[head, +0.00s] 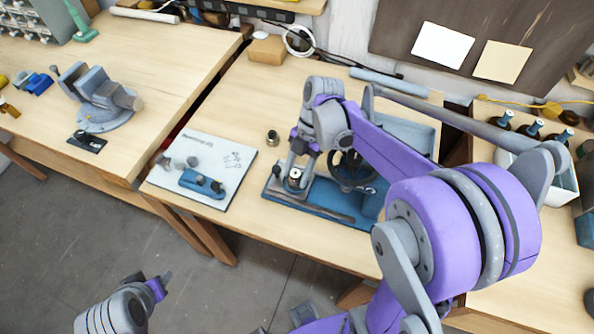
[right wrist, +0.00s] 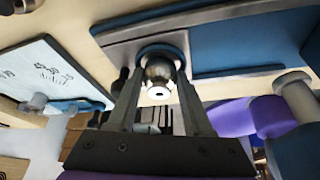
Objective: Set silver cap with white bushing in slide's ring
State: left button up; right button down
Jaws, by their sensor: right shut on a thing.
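The silver cap (right wrist: 158,70) with its white bushing (right wrist: 158,91) is between the fingertips of my right gripper (right wrist: 158,82). In the head view the cap (head: 294,174) shows small below the right gripper (head: 296,163), which is shut on it. The slide's ring (right wrist: 160,49) is a dark blue round rim right behind the cap in the wrist view. The cap overlaps the ring there, and I cannot tell whether it is fully seated. My left gripper (head: 164,281) is low at the left of the head view, away from the bench, its jaws unclear.
The blue press base (head: 315,203) lies under the right gripper, with a dark handwheel (head: 352,171) close to its right. A white board (head: 222,155) with a blue holder (head: 202,183) lies left. A small metal part (head: 272,136) stands behind. A vise (head: 100,97) is far left.

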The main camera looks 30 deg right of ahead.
pick_arm(q)
jog(key=shift+f, duration=0.15)
pick_arm(e)
jog(key=shift+f, duration=0.15)
jog(key=shift+c, duration=1.1)
grip_release()
pick_arm(q)
jog(key=shift+w+r, duration=0.15)
jog(key=shift+r, duration=0.3)
pick_arm(e)
jog(key=v, duration=1.1)
pick_arm(q)
jog(key=w+r+p, duration=0.3)
jog(key=r+p, duration=0.1)
jog(key=r, duration=0.2)
jog(key=shift+w+r+t+p, duration=0.15)
jog(key=shift+w+t+p, duration=0.15)
jog(key=shift+t, duration=0.1)
pick_arm(e)
jog(key=a+v, duration=0.1)
jog(key=v, duration=0.7)
jog(key=shift+r, duration=0.5)
pick_arm(q)
jog(key=shift+s, duration=0.25)
pick_arm(e)
jog(key=shift+s+d, duration=0.1)
jog(key=shift+s, duration=0.1)
jog(key=shift+f, duration=0.1)
